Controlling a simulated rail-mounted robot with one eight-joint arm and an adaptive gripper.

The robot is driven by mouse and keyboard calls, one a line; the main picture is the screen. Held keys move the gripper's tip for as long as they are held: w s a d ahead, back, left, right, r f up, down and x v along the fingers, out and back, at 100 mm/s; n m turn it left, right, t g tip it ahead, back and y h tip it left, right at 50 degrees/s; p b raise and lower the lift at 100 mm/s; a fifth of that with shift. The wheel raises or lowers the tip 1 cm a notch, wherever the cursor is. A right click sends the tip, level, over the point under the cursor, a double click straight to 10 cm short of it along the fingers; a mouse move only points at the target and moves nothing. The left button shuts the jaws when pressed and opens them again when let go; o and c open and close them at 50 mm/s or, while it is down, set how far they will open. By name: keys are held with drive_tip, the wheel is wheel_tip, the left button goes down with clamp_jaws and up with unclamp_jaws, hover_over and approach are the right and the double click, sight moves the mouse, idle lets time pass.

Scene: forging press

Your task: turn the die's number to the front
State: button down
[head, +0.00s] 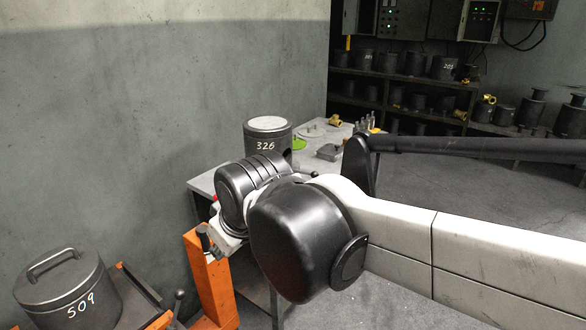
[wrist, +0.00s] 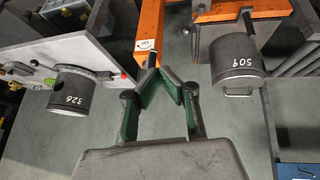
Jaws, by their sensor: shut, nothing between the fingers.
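A dark cylindrical die marked 326 (head: 267,145) stands upright on the grey table with a pale top. Its white number shows toward the head camera. A second dark die, marked 509 (head: 62,292), with a bar handle on top, sits at the lower left, its number also showing. In the wrist view, die 326 (wrist: 72,84) is at the left and die 509 (wrist: 238,68) at the right. My gripper (wrist: 159,76) is shut and empty between them, its green-lined fingers meeting at the tips, apart from both dies. The head view hides the fingers behind my arm.
The grey table (head: 203,183) also carries a green item (head: 300,143), brass fittings and small tools. An orange post (head: 208,280) stands between the table and die 509. A shelf with several dies lines the back. A wall rises behind at the left.

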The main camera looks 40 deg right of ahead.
drive_tip(key=w+d+r+n+g+h+p, duration=0.1)
drive_tip(key=w+d+r+n+g+h, duration=0.2)
drive_tip(key=w+d+n, duration=1.3)
drive_tip(key=n+g+h, duration=0.1)
drive_tip(key=n+g, duration=0.2)
approach(299, 172)
drive_tip(key=s+a, duration=0.3)
drive_tip(key=a, duration=0.3)
drive_tip(key=x, duration=0.5)
drive_tip(key=p+x, duration=0.1)
drive_tip(key=x, duration=0.4)
drive_tip(key=shift+d+r, duration=0.1)
drive_tip(key=shift+d, duration=0.15)
drive_tip(key=shift+w+d+r+p, duration=0.15)
drive_tip(key=shift+d+r+p, duration=0.1)
drive_tip(key=shift+d, duration=0.35)
drive_tip(key=shift+w+d+r+p, duration=0.1)
drive_tip(key=shift+d+r, duration=0.15)
drive_tip(key=shift+d, duration=0.35)
drive_tip(key=shift+w+d+r, duration=0.1)
drive_tip(key=shift+w+d, duration=0.1)
drive_tip(key=shift+d, duration=0.4)
drive_tip(key=shift+d, duration=0.1)
